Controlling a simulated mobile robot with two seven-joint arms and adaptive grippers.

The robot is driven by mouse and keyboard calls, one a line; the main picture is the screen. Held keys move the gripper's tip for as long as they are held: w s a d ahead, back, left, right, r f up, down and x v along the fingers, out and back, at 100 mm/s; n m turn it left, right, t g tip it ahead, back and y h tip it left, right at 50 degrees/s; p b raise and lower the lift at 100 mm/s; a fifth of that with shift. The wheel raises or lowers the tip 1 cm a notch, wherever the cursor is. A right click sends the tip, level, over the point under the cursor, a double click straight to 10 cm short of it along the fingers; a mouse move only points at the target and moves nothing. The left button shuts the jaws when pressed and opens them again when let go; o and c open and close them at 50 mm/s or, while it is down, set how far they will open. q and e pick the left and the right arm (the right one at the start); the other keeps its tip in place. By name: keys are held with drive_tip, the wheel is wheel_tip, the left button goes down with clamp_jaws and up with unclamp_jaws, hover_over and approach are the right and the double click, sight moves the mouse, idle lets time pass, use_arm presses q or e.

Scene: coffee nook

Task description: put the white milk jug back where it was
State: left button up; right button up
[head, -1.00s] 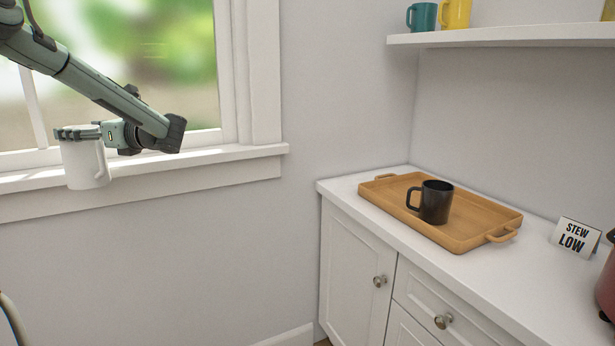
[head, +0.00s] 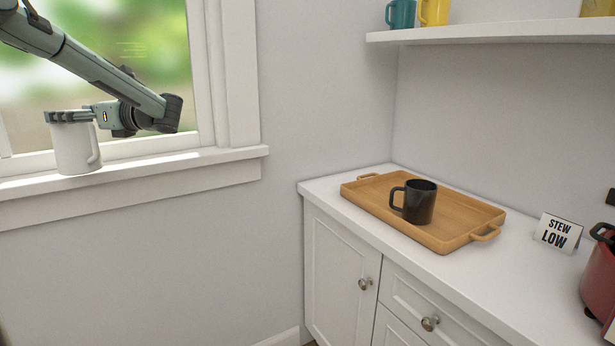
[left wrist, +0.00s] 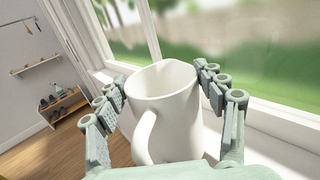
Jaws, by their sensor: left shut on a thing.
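The white milk jug (head: 76,150) is at the window in the head view, upright, with its handle on the right side. It overlaps the window sill (head: 190,162); I cannot tell for sure whether its base touches the sill. My left gripper (head: 70,117) is shut on the jug near its rim. In the left wrist view the jug (left wrist: 165,95) stands between the two fingers of my left gripper (left wrist: 160,88), its open top and handle showing. My right gripper is in neither view.
A wooden tray (head: 465,205) with a black mug (head: 420,203) lies on the white counter (head: 515,270). A "STEW LOW" sign (head: 558,233) and a red pot (head: 600,285) are to its right. A shelf (head: 490,37) holds teal (head: 401,14) and yellow (head: 434,12) mugs. The sill right of the jug is clear.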

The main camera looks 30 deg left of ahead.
sight(89, 125)
use_arm(q)
drive_tip(key=shift+w+d+f, duration=0.15)
drive_tip(key=shift+w+f, duration=0.85)
drive_tip(key=shift+f, duration=0.2)
drive_tip(key=shift+w+d+f, duration=0.1)
drive_tip(key=shift+f, duration=0.15)
drive_tip(key=shift+s+d+r, duration=0.15)
drive_tip(key=shift+s+d, duration=0.05)
drive_tip(key=shift+d, duration=0.1)
drive_tip(key=shift+a, duration=0.1)
